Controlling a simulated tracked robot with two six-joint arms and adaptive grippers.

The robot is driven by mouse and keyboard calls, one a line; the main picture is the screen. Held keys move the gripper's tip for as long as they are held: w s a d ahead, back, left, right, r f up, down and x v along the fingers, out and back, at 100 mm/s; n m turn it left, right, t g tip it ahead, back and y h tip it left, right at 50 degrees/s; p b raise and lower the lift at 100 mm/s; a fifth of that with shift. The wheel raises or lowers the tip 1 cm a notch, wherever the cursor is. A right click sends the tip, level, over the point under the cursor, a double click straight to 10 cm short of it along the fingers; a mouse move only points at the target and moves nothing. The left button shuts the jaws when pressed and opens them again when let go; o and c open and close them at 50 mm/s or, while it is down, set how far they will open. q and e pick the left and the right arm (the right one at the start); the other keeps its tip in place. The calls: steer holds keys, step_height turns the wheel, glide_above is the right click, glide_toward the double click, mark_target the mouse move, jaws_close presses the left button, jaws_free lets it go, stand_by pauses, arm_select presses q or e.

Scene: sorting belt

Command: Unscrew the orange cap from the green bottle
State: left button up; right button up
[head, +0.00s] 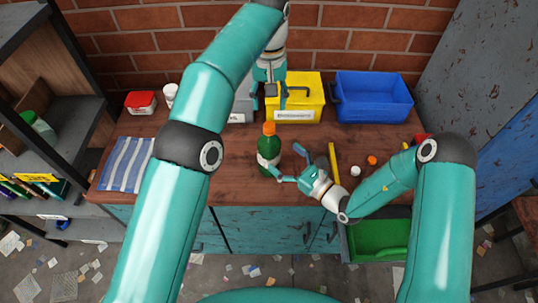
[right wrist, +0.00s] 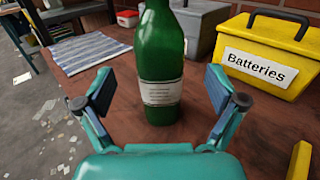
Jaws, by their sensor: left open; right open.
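The green bottle (head: 268,155) stands upright on the wooden worktop, with a pale label on its front. The orange cap (head: 268,129) is on its top. In the right wrist view the bottle (right wrist: 161,55) is between the spread fingers of my right gripper (right wrist: 160,92), slightly beyond them, and its cap is out of frame. In the head view my right gripper (head: 284,166) reaches in from the lower right beside the bottle, open. My left gripper (head: 269,97) is open and points down above and behind the cap, apart from it.
Behind stand a grey box (head: 238,105), a yellow Batteries box (head: 301,101) and a blue bin (head: 372,97). A striped cloth (head: 127,164) lies left. A yellow bar (head: 333,157), a small orange piece (head: 372,160) and a white one (head: 355,171) lie right. An open green drawer (head: 380,240) is below.

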mark_target(269, 145)
steer(key=x, duration=0.6)
steer(key=shift+w+a+f, duration=0.1)
steer(key=shift+w+a, duration=0.1)
